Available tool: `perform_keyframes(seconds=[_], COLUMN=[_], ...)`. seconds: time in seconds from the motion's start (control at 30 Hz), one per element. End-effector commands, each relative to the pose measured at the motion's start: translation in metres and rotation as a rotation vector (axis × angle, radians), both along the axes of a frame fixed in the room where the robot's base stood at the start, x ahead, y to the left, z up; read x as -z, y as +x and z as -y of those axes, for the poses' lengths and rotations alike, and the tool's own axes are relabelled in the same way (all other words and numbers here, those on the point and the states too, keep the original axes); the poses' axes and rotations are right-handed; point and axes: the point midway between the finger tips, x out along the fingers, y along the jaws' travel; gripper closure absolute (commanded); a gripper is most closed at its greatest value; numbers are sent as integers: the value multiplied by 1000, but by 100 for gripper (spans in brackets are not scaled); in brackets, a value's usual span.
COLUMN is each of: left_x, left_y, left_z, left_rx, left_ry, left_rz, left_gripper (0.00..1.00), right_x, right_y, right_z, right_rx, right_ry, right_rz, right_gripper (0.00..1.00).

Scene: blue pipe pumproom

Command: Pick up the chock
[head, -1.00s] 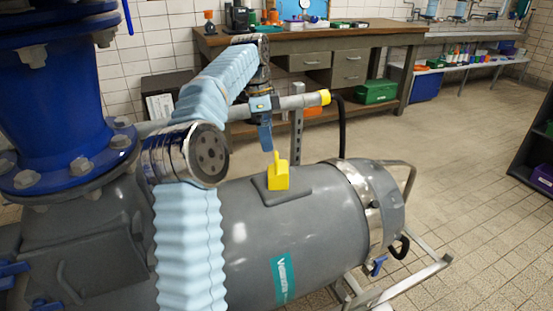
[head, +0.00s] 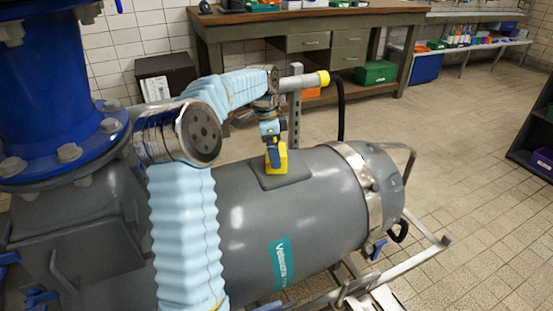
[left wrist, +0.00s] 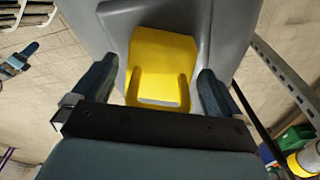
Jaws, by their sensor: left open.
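The yellow chock (head: 283,159) sits on a flat grey pad (head: 297,177) on top of the large grey cylinder. My left gripper (head: 274,160) has come down over it and hides part of it in the head view. In the left wrist view the chock (left wrist: 162,65) lies between the two dark fingers of my left gripper (left wrist: 160,88). The fingers are open, with a gap visible on each side of the chock. My right gripper is not in view.
The grey cylinder (head: 240,225) fills the middle, with a blue flanged pipe (head: 50,90) at left. A grey pipe with a yellow end (head: 323,78) and a perforated upright post (head: 295,120) stand just behind the gripper. A workbench (head: 270,22) stands at the back.

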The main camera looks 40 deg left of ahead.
Motion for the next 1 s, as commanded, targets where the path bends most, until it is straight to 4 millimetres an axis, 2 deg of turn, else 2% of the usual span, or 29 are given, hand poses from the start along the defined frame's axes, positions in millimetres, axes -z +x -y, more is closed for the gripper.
perform_keyframes(seconds=[0.1,0.3,0.37,0.77,0.8,1.0], left_x=[9,9,9,8,8,7], left_y=[1,1,1,1,1,1], left_z=[1,1,1,1,1,1], left_rx=[0,0,0,1,1,1], left_ry=[0,0,-1,1,1,0], left_rz=[0,0,1,2,2,3], left_gripper=[0,0,8,69,72,73], right_x=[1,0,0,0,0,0], right_y=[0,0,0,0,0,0], right_z=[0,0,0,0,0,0], right_rx=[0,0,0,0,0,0], right_ry=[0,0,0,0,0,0], right_rz=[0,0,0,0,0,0], right_gripper=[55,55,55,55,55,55])
